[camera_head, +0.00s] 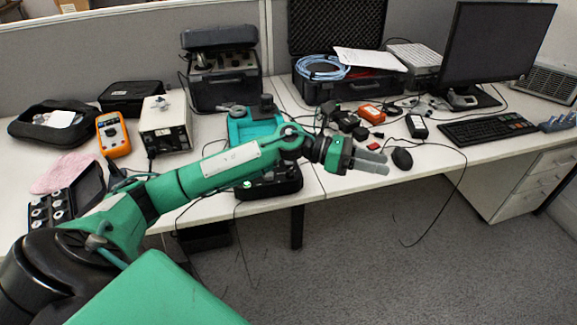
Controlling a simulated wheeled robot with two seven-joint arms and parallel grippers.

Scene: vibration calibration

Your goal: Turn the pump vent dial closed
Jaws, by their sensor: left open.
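A teal and black unit (240,130), which looks like the pump, stands at the front edge of the desk in the middle. My left arm crosses in front of it and hides part of it. A small grey knob or lever (237,111) shows on its upper left, but I cannot tell whether this is the vent dial or how it is turned. My left gripper (384,163) is open and empty. It points right, to the right of the pump and apart from it, over the desk's front edge. My right gripper is not in view.
An orange meter (113,136) and a white box instrument (166,124) stand left of the pump. An open black case (345,86) is behind. Small devices, cables and a black mouse (402,158) clutter the desk near my gripper. A monitor (490,45) and keyboard (488,130) are right.

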